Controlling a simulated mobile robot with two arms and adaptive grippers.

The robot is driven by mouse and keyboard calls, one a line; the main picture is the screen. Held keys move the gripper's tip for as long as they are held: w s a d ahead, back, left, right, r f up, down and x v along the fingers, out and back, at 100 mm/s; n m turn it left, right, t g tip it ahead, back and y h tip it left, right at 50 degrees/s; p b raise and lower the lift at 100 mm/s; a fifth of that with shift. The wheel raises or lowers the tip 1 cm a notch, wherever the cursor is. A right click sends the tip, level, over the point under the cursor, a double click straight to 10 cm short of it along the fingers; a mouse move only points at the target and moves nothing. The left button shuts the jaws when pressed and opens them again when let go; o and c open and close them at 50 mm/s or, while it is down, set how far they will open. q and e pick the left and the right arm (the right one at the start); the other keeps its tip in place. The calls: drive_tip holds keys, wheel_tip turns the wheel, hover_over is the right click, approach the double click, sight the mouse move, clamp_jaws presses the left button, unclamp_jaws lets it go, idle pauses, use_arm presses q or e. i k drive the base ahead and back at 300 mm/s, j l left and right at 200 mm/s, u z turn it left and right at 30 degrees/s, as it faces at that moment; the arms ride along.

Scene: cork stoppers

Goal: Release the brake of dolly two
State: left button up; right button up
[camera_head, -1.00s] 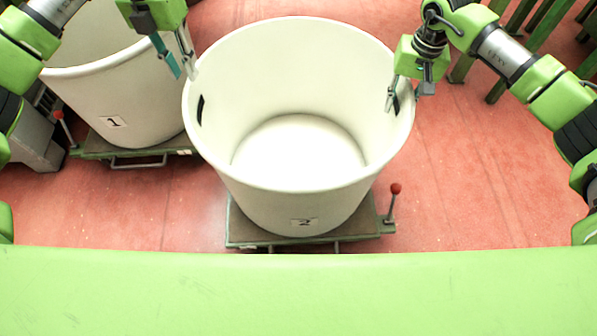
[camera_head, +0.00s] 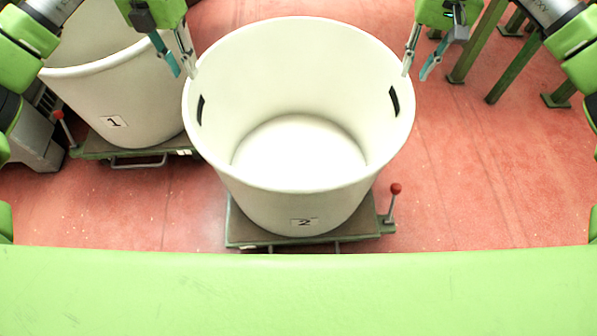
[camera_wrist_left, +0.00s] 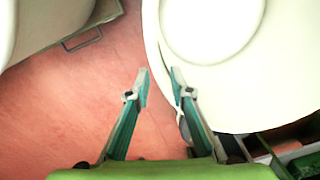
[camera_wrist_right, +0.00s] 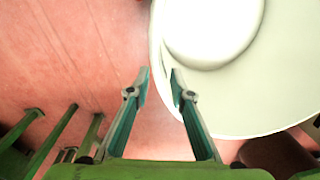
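Dolly two (camera_head: 240,230) is a low green-framed platform under the white tub (camera_head: 300,175) labelled 2. Its brake lever (camera_head: 392,205) stands at the platform's right end, nearly upright, with a red knob (camera_head: 395,188) on top. My left gripper (camera_head: 182,71) is open and empty by the tub's upper left rim; in the left wrist view its fingers (camera_wrist_left: 159,74) show a gap near the rim. My right gripper (camera_head: 415,73) is open and empty by the upper right rim, well above and behind the lever; its fingers show apart in the right wrist view (camera_wrist_right: 159,74).
A second tub labelled 1 (camera_head: 130,95) stands on dolly one (camera_head: 95,150) at the left, with its own red-knobbed lever (camera_head: 60,118). Green metal legs (camera_head: 475,45) stand at the back right. The red floor (camera_head: 480,180) right of dolly two is clear.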

sight(396, 188)
drive_tip(key=k+l, duration=0.3)
drive_tip(key=k, duration=0.15)
drive_tip(key=k+l, duration=0.3)
drive_tip(key=k, duration=0.15)
